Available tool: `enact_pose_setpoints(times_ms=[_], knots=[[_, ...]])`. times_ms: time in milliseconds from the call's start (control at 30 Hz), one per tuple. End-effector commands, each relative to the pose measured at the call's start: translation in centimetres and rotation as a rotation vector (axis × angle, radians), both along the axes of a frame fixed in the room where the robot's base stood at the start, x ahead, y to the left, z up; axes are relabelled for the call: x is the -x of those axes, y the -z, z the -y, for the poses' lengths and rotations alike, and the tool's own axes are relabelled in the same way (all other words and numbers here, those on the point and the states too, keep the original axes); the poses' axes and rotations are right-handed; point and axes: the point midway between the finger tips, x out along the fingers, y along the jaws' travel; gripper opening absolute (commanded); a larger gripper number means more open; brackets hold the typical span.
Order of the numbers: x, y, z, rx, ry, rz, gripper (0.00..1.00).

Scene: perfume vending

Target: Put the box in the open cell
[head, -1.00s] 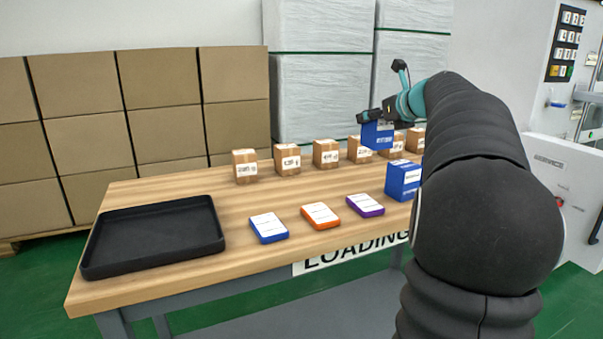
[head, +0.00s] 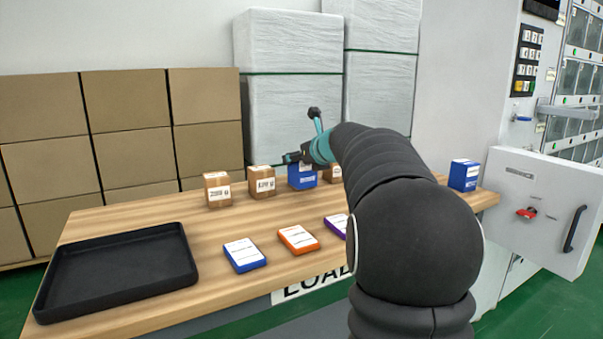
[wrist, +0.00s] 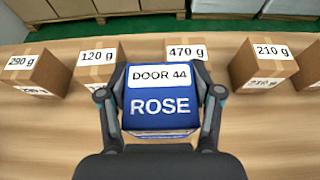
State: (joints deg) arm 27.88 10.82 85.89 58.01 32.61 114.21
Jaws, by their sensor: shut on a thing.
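My gripper (wrist: 160,92) is shut on a blue box (wrist: 160,118), with one finger on each side. The box's label reads "DOOR 44" and "ROSE". In the head view my gripper (head: 299,160) holds this blue box (head: 301,177) above the back part of the table, near the row of cartons. A wall of cells with clear doors (head: 567,88) shows at the right edge of the head view. I cannot tell which cell is open.
Several brown cartons with gram labels (head: 217,189) stand along the wooden table (head: 205,220). Flat blue (head: 244,255), orange (head: 298,240) and purple packs lie in front. A black tray (head: 115,280) is at left.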

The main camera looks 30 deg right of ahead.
Motion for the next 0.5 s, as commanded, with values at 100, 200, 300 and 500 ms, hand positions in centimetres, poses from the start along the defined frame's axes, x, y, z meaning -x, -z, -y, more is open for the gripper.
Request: enact_pose_setpoints(times_ms=[100, 200, 300, 500], knots=[[0.0, 1.9, 0.1, 0.0, 0.001, -0.002, 0.25], [0.1, 3.2, 0.1, -0.001, 0.001, -0.001, 0.25], [0.1, 3.8, 0.1, 0.0, 0.002, -0.001, 0.25], [0.1, 3.8, 0.1, 0.001, 0.002, 0.0, 0.25]])
